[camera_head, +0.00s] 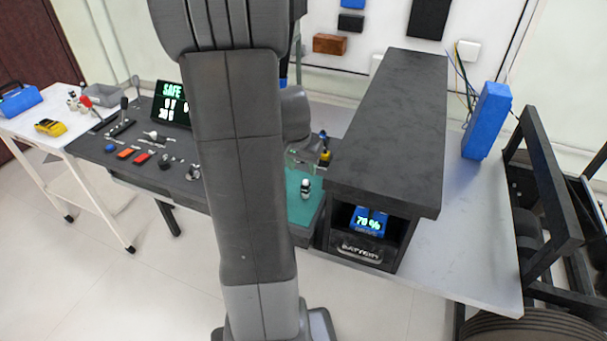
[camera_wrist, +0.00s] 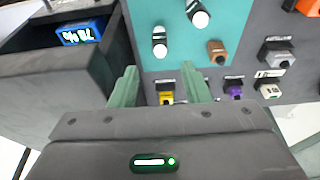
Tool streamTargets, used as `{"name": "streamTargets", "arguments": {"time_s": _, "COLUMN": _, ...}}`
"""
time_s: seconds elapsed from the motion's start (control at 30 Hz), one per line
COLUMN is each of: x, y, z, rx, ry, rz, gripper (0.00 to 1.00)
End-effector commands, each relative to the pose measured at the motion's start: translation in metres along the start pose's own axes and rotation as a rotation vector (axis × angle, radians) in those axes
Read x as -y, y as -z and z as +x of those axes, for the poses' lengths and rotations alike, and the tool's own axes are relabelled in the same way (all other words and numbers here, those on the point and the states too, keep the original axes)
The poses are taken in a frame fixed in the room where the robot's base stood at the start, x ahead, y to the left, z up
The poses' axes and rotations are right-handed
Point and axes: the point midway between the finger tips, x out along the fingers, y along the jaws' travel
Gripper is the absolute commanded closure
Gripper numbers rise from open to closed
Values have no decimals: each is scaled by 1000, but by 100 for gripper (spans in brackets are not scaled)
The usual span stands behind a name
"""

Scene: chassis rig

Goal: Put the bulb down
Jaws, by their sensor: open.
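Two small bulb-like pieces with white ends and dark bands are on the teal mat (camera_wrist: 225,22). One bulb (camera_wrist: 159,42) is just beyond my fingertips in the wrist view, and a second bulb (camera_wrist: 197,14) is farther up and right. In the head view a bulb (camera_head: 305,188) shows on the mat below my gripper (camera_head: 302,160). My gripper (camera_wrist: 160,70) is open, with its green fingers apart and nothing held between them. A yellow piece (camera_wrist: 167,98) shows between the fingers, nearer the palm, lower than the bulbs. My arm hides part of the bench in the head view.
A dark battery housing (camera_head: 385,120) with a lit blue display (camera_head: 368,221) stands right of the mat. Orange (camera_wrist: 216,48), purple (camera_wrist: 234,88) and grey (camera_wrist: 276,52) connectors sit nearby. A blue box (camera_head: 487,120) stands on the right side of the bench.

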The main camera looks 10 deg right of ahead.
Motion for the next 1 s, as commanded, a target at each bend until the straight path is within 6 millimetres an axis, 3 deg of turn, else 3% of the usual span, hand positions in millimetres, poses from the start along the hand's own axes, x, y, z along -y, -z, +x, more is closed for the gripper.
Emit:
{"name": "streamTargets", "arguments": {"time_s": 0.2, "x": 0, "y": 0, "z": -22, "rx": -1, "ry": 0, "rz": -1, "gripper": 57}}
{"name": "streamTargets", "arguments": {"time_s": 0.63, "x": 0, "y": 0, "z": -25, "rx": 0, "ry": -1, "rz": -1, "gripper": 57}}
{"name": "streamTargets", "arguments": {"time_s": 0.83, "x": 0, "y": 0, "z": -13, "rx": 3, "ry": -2, "rz": 0, "gripper": 57}}
{"name": "streamTargets", "arguments": {"time_s": 1.0, "x": 0, "y": -1, "z": 12, "rx": 5, "ry": -3, "rz": -1, "gripper": 57}}
